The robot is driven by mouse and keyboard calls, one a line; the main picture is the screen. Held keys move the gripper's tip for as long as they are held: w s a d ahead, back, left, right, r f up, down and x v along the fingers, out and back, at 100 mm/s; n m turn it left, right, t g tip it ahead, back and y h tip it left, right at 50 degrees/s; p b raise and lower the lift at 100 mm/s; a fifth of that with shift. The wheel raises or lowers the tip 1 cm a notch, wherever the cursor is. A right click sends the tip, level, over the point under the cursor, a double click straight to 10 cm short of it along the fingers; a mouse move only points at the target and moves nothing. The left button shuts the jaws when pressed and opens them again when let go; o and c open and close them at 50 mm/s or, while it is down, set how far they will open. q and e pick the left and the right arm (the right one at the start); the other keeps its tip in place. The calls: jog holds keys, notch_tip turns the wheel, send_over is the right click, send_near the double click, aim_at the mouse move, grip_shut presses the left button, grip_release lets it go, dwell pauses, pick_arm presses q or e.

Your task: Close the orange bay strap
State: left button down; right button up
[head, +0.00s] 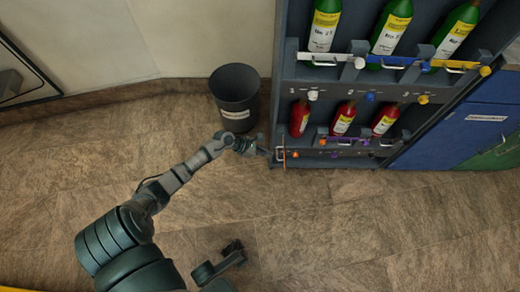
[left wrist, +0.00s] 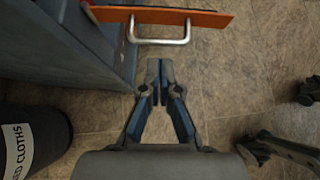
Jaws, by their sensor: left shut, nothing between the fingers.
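The orange bay strap (head: 281,158) is a thin orange bar at the lower left corner of the rack, standing out from the rack's front rather than lying across it. In the left wrist view the strap (left wrist: 190,17) crosses the top, with a silver U-shaped handle (left wrist: 160,41) on its near side. My left gripper (head: 264,151) is just left of the strap. In the left wrist view its fingers (left wrist: 158,88) are together and empty, a little short of the handle. My right gripper (head: 233,247) is low over the floor, too small and dark to read.
The dark rack (head: 350,88) holds green bottles above and red bottles below, behind other straps. A black bin (head: 235,92) stands close behind my left gripper; it also shows in the left wrist view (left wrist: 35,125). A blue cabinet (head: 450,135) is at right. The front floor is clear.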

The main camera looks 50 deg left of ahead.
pick_arm(q)
jog(key=shift+w+d+r, duration=0.1)
jog(key=shift+w+d, duration=0.25)
jog(key=shift+w, duration=0.1)
